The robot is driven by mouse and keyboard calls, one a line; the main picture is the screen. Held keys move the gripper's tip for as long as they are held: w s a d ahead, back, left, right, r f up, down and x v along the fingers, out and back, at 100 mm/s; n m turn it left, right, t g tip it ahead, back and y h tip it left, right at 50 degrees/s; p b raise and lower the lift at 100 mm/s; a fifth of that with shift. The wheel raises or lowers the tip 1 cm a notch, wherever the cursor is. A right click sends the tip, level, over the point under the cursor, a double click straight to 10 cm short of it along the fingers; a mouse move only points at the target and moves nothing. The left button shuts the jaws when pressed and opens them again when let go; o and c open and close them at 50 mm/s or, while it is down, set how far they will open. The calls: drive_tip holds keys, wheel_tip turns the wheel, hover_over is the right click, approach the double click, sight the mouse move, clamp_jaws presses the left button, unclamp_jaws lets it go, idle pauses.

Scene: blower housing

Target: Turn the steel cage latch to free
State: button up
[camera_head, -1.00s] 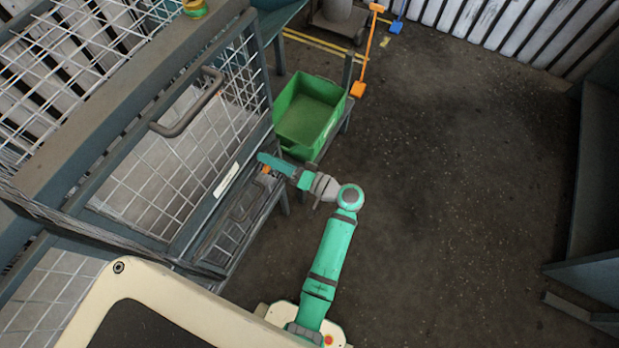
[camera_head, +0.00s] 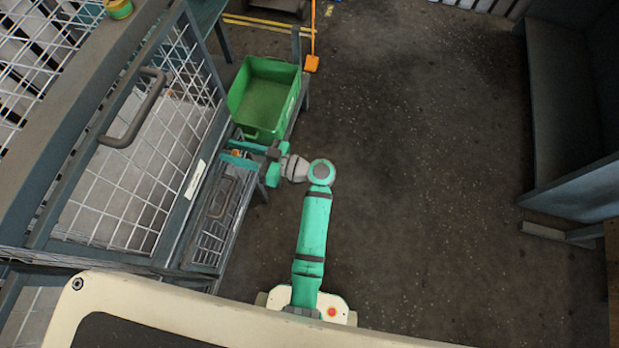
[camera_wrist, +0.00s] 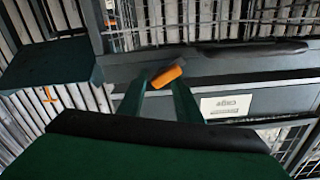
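The steel cage (camera_head: 110,215) stands at the left in the head view. Its latch shows as a small orange-tipped lever on the dark frame bar in the wrist view (camera_wrist: 167,76); the orange also shows in the head view (camera_head: 236,153). My gripper (camera_head: 236,154) is at the latch, on the cage's right side. Its two green fingers stand apart, one on each side of the orange tip, in the wrist view (camera_wrist: 160,92). I cannot tell whether either finger touches it. The latch lies slanted across the view. Its pivot is partly hidden.
A white label (camera_wrist: 226,105) is on the bar beside the latch. A grey handle (camera_head: 135,110) is on the cage's upper panel. A green bin (camera_head: 262,95) stands just beyond my gripper. Open floor lies to the right, with a grey cabinet (camera_head: 560,130) at the far right.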

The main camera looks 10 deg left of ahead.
drive_tip(key=n, duration=0.2)
drive_tip(key=shift+s+n, duration=0.15)
drive_tip(key=shift+n, duration=0.25)
drive_tip(key=d, duration=1)
drive_tip(key=s+d+f+m+t+h, duration=0.2)
drive_tip(key=s+f+m+t+h, duration=0.25)
drive_tip(key=f+m, duration=0.2)
drive_tip(key=s+d+f+m+t+h, duration=0.2)
drive_tip(key=s+f+m+t+h, duration=0.1)
drive_tip(key=f+m+h, duration=0.4)
drive_tip(key=s+d+r+m+t+h, duration=0.2)
drive_tip(key=s+d+r+m+h, duration=0.1)
drive_tip(key=s+d, duration=0.5)
drive_tip(key=d+m+h, duration=0.1)
drive_tip(key=d+h, duration=0.1)
drive_tip(key=shift+s+d+t, duration=0.25)
drive_tip(key=shift+d+t, duration=0.1)
drive_tip(key=shift+d, duration=0.05)
drive_tip(key=shift+s, duration=0.15)
